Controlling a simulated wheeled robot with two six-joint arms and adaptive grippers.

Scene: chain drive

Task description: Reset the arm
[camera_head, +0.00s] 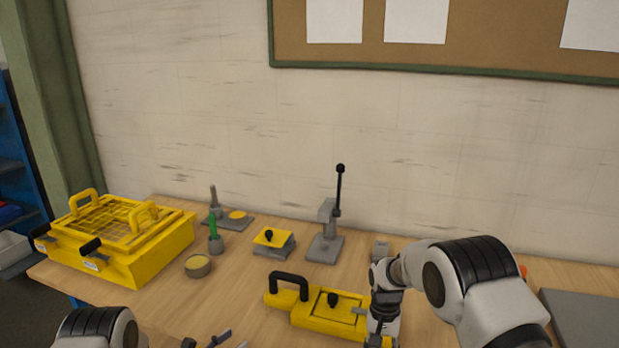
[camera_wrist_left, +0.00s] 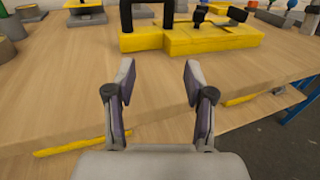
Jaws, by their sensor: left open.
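My left gripper (camera_head: 206,342) shows at the bottom edge of the head view, with only its dark finger parts in sight. In the left wrist view its two fingers (camera_wrist_left: 158,82) stand apart with nothing between them, over bare wood near the table's edge. My right arm comes in from the right, and its gripper (camera_head: 379,335) points down at the right end of a yellow fixture (camera_head: 287,313) with a black handle. Its fingertips are not clear, and I cannot tell if it touches the fixture. The fixture also shows in the left wrist view (camera_wrist_left: 185,40), beyond my left fingers.
A yellow box with a grid lid (camera_head: 135,270) stands at the left of the table. A lever press (camera_head: 325,246), a grey block with a yellow top (camera_head: 272,240), a round tin (camera_head: 197,266) and a green-handled tool (camera_head: 214,232) stand along the back. A grey plate (camera_head: 590,318) lies at right.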

